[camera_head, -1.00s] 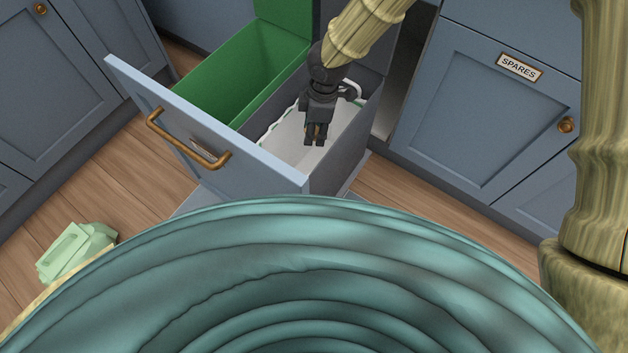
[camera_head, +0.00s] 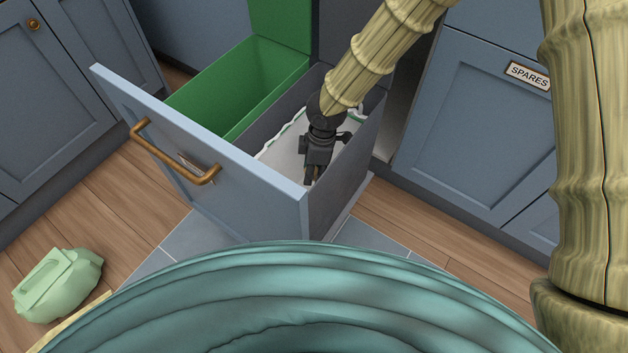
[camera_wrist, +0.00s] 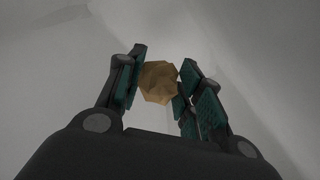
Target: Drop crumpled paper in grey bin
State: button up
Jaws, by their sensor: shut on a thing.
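The crumpled paper (camera_wrist: 159,82) is a small tan ball between my gripper's fingers in the wrist view. My gripper (camera_wrist: 160,85) is shut on it, with pale liner all around. In the head view my gripper (camera_head: 312,177) points down inside the grey bin (camera_head: 345,178), within its walls. The paper cannot be made out clearly there. The grey bin stands in a pulled-out blue drawer and has a white liner (camera_head: 285,150) with a wavy rim. The bin's floor is mostly hidden by my arm and the drawer front.
A green bin (camera_head: 225,95) stands beside the grey one in the drawer. The drawer front (camera_head: 215,165) has a brass handle (camera_head: 170,155). A cupboard labelled SPARES (camera_head: 528,75) is at the right. A pale green container (camera_head: 58,285) lies on the wooden floor at the left.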

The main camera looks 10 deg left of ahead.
aim_at(314, 179)
jog(key=shift+f+b, duration=0.8)
jog(key=shift+f, duration=1.35)
jog(key=shift+f, duration=0.6)
jog(key=o, duration=0.7)
jog(key=shift+o, duration=0.2)
jog(key=r+p, duration=0.1)
jog(key=r, duration=0.3)
jog(key=d+r+p, duration=0.1)
jog(key=r+p, duration=0.1)
jog(key=r, duration=0.2)
jog(key=r+p, duration=0.2)
jog(key=r, duration=0.3)
jog(key=shift+w+d, duration=0.15)
jog(key=shift+w, duration=0.15)
